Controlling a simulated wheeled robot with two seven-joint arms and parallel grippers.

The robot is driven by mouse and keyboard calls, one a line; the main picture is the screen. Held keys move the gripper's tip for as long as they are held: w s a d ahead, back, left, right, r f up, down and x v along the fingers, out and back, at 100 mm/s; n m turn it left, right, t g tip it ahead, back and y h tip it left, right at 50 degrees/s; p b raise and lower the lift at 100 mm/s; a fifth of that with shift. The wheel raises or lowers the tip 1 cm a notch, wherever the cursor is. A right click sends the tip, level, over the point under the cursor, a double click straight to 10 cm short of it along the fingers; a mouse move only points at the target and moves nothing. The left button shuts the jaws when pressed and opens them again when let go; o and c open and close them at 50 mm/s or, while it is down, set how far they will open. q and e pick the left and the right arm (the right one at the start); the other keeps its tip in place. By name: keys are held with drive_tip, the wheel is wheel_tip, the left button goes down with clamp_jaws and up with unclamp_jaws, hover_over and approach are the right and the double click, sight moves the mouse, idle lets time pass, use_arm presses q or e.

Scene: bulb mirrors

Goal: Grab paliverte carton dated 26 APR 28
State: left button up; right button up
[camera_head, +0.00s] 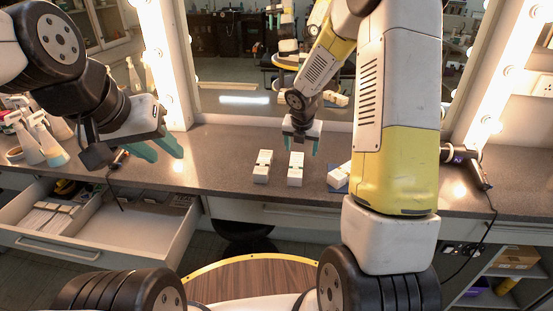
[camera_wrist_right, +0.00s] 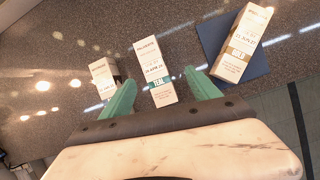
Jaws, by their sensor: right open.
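The left carton (camera_head: 262,167) also shows in the right wrist view (camera_wrist_right: 102,72). The middle carton (camera_head: 296,170) has a teal band and printed date in the wrist view (camera_wrist_right: 154,66); the date is too small to read surely. The right carton (camera_head: 338,177), with an olive-gold band (camera_wrist_right: 239,45), rests on a dark blue mat. My right gripper (camera_wrist_right: 162,94) is open, its teal fingers either side of the middle carton's near end, not visibly gripping it. My left gripper (camera_head: 159,149) is open and empty above the counter's left part.
A mirror with lit bulbs (camera_head: 165,55) stands behind the counter (camera_head: 225,150). An open drawer (camera_head: 100,235) juts out at the left front. Spray bottles (camera_head: 45,135) stand far left. A hair dryer (camera_head: 465,158) with a cord lies at the right.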

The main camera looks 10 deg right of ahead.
sight(296, 164)
drive_tip(key=shift+w+a+f+n, duration=0.3)
drive_tip(key=shift+f+n, duration=0.15)
drive_tip(key=shift+f, duration=0.15)
drive_tip(key=shift+w+a+f+n, duration=0.15)
drive_tip(key=shift+a+f+n, duration=0.1)
drive_tip(key=shift+f+n, duration=0.3)
drive_tip(key=x, duration=0.7)
drive_tip(key=shift+s+a+f, duration=0.15)
drive_tip(key=shift+s+f, duration=0.05)
drive_tip(key=shift+f, duration=0.2)
drive_tip(key=c, duration=1.5)
drive_tip(key=shift+r, duration=0.1)
drive_tip(key=shift+r, duration=0.8)
wheel_tip(296, 164, up, 2)
drive_tip(key=shift+r, duration=0.1)
drive_tip(key=s+a, duration=0.4)
drive_tip(key=s, duration=1.1)
drive_tip(key=shift+s+r, duration=0.3)
drive_tip(key=shift+r, duration=0.2)
